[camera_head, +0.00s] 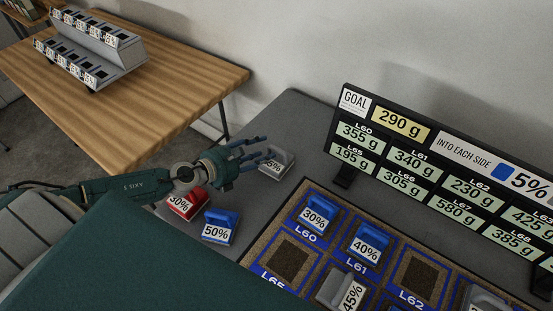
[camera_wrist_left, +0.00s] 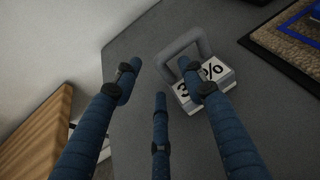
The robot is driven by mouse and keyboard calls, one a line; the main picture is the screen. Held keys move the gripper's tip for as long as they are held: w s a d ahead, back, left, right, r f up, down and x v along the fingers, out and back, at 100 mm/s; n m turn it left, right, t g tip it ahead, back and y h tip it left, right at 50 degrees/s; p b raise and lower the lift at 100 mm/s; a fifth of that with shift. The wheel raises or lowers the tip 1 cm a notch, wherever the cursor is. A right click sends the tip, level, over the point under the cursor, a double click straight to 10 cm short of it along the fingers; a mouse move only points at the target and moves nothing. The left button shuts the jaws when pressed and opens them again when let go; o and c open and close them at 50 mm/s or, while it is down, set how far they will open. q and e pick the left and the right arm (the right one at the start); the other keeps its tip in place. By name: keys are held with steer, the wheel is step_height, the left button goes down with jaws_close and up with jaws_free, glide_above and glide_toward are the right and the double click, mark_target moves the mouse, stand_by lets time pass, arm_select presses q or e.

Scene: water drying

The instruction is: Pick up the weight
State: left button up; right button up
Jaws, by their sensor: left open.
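A grey weight with a loop handle stands on the grey table. My left gripper (camera_wrist_left: 160,82) is open, with blue fingers spread and one finger overlapping the weight in that view. I cannot tell whether it touches. My right gripper is not in view.
A red 30% weight (camera_head: 187,204) and a blue 50% weight (camera_head: 220,226) stand near my left forearm. Several weights stand on the marked board (camera_head: 335,202) at right. A goal sign (camera_head: 345,137) stands behind it. A wooden table (camera_head: 150,90) holds a rack (camera_head: 100,45).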

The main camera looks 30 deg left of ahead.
mark_target(268, 145)
arm_select(q)
steer(key=x, duration=0.3)
steer(key=shift+w, duration=0.2)
jaws_close()
steer(key=shift+r, duration=0.15)
steer(key=shift+p, duration=0.3)
